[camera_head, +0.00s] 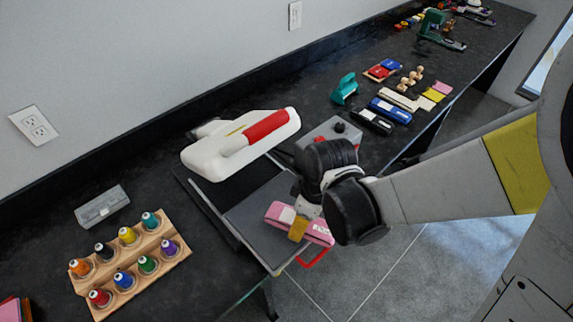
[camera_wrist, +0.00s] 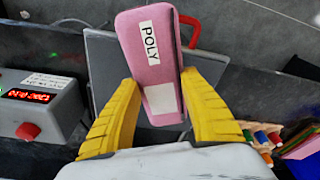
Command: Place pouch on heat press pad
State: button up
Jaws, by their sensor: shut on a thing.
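The pink pouch (camera_head: 318,231) has white labels. In the wrist view the pouch (camera_wrist: 147,52) shows a label reading POLY. My gripper (camera_wrist: 160,103) has yellow fingers on both sides of the pouch and is shut on it. In the head view my gripper (camera_head: 298,228) holds the pouch over the grey heat press pad (camera_head: 254,217). The pad (camera_wrist: 106,76) also shows behind the pouch in the wrist view. I cannot tell whether the pouch touches the pad. My arm hides part of the pad's right side.
The press's white upper part with a red handle (camera_head: 268,126) is swung open behind the pad. A grey control box (camera_wrist: 38,103) with a red display stands beside it. A wooden rack (camera_head: 163,251) of colored spools is at the left. A red handle (camera_head: 313,257) sticks out in front.

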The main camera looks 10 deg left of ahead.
aim_at(281, 209)
jog(key=w+a, duration=0.4)
jog(key=shift+w+a+b, duration=0.1)
jog(key=shift+a+b, duration=0.3)
jog(key=shift+w+a, duration=0.35)
jog(key=shift+a, duration=0.1)
notch_tip(281, 209, down, 4)
jog(key=shift+r+b, duration=0.1)
jog(key=shift+b, duration=1.05)
jog(key=shift+r, duration=0.15)
jog(key=o, duration=0.7)
jog(key=shift+f, duration=0.2)
jog(key=o, duration=0.3)
jog(key=shift+r, duration=0.1)
